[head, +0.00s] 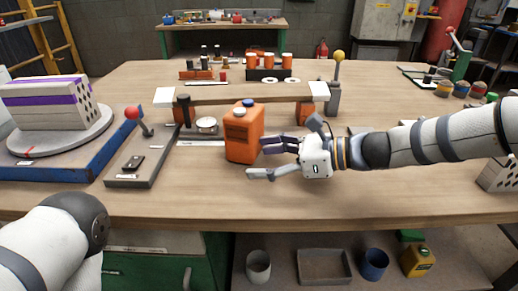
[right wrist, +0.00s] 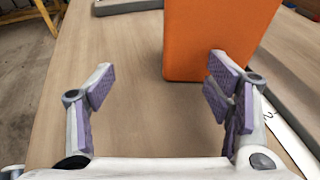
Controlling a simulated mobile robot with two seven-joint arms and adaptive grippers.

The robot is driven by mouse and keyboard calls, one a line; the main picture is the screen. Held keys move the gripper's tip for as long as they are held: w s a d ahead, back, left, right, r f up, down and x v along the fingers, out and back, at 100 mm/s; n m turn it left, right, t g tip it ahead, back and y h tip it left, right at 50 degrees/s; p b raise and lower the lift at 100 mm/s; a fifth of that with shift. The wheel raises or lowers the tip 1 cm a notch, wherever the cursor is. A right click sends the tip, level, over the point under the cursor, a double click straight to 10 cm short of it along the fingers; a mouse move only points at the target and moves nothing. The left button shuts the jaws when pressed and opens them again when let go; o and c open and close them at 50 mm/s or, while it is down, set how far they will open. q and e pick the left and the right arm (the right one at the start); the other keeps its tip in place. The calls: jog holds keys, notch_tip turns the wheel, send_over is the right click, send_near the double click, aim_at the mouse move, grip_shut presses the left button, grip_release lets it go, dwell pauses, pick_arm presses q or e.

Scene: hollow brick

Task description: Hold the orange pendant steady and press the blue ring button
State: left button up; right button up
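The orange pendant (head: 243,138) stands upright on the wooden table, near the middle of the head view. Its top carries two small round caps, one bluish (head: 248,103) and one paler (head: 239,112); I cannot make out the ring clearly. My right gripper (head: 258,160) is open and low over the table, just in front and to the right of the pendant. In the right wrist view the pendant (right wrist: 212,40) lies ahead of the purple finger pads, toward the right finger, and its top is cut off. Nothing is between the fingers. My left gripper is out of the head view.
A beam on two orange blocks (head: 245,93) spans behind the pendant. A grey base with a red-knobbed lever (head: 132,113) and a blue turntable unit (head: 60,145) stand left. A yellow-knobbed lever (head: 338,56) stands behind right. The front table strip is clear.

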jog(key=shift+c, duration=0.4)
grip_shut()
jog(key=shift+c, duration=0.4)
grip_release()
